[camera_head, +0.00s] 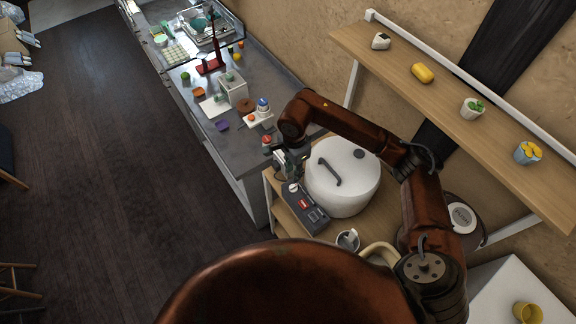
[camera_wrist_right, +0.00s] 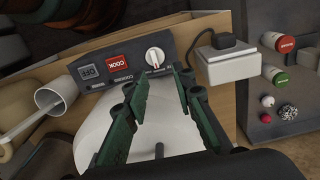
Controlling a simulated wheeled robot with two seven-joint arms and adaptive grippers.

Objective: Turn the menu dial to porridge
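The white menu dial (camera_wrist_right: 155,57) sits on the dark control panel (camera_wrist_right: 133,66) of the white cooker (camera_head: 343,178), and a small reddish mark shows on it. The dial also shows in the head view (camera_head: 293,187), at the panel's far end. Small lettering lies around the dial, but I cannot read which menu it points to. My right gripper (camera_wrist_right: 161,76) is open, its two green fingers apart with tips just short of the dial. In the head view my right gripper (camera_head: 287,166) hangs over the panel's far end. My left gripper is out of view.
A red COOK button (camera_wrist_right: 119,63) and a grey button (camera_wrist_right: 88,71) sit beside the dial. A white box with a dark plug (camera_wrist_right: 228,60) stands close by on the right. A metal cup (camera_head: 348,240) stands near the panel. A wooden shelf (camera_head: 450,78) runs above the arm.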

